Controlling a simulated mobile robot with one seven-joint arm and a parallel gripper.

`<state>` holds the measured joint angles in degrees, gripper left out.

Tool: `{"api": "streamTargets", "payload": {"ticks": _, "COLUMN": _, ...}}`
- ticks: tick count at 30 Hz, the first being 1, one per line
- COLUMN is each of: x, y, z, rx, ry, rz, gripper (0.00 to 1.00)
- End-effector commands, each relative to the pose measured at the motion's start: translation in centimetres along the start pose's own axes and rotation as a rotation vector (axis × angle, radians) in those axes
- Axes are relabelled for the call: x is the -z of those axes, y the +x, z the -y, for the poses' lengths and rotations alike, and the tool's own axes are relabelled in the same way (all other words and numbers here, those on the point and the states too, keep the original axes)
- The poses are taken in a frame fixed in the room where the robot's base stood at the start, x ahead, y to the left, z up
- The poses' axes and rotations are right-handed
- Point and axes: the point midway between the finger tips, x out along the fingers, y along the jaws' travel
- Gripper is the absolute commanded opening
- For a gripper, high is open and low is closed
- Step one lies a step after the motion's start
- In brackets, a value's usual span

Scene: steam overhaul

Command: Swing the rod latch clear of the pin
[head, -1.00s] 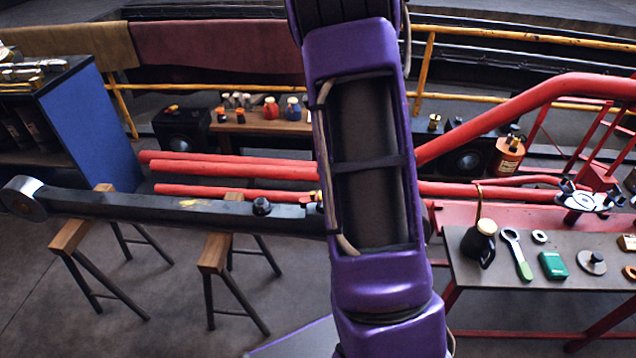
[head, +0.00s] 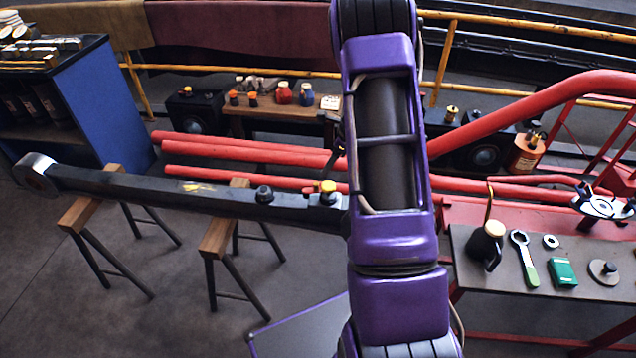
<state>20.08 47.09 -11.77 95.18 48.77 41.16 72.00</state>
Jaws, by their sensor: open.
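A long dark rod (head: 140,190) lies across wooden trestles in the head view, with a bright ringed eye (head: 36,172) at its left end. On its top are a dark knob (head: 264,194), a small red-marked part (head: 308,189) and a dark fitting with a yellow-orange cap (head: 328,191). I cannot tell which of these is the latch or the pin. My purple arm crosses the middle of the view and hides the rod's right end. My gripper is not in view.
Trestles (head: 78,214) support the rod. Red pipes (head: 240,165) run behind it. At right, a grey bench (head: 515,290) holds an oil can (head: 487,245), a spanner (head: 525,258) and a green box (head: 563,272). A blue cabinet (head: 110,105) stands at left. The floor in front is open.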

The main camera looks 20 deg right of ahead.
Motion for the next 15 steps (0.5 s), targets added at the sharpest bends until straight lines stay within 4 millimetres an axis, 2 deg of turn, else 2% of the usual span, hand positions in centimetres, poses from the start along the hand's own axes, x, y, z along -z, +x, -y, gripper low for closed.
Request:
{"api": "streamTargets", "payload": {"ticks": 1, "x": 0.1, "y": 1.4, "z": -0.1, "rx": -0.004, "ry": 0.000, "rz": -0.001, "gripper": 0.52}}
{"api": "streamTargets", "payload": {"ticks": 6, "x": 0.1, "y": 4.9, "z": -0.1, "rx": -0.004, "ry": 0.000, "rz": -0.001, "gripper": 0.52}}
{"api": "streamTargets", "payload": {"ticks": 12, "x": 0.0, "y": 8.0, "z": -0.1, "rx": -0.002, "ry": -0.001, "rz": -0.001, "gripper": 0.52}}
{"api": "streamTargets", "payload": {"ticks": 15, "x": 0.0, "y": 8.7, "z": 0.0, "rx": 0.000, "ry": -0.001, "rz": 0.000, "gripper": 0.52}}
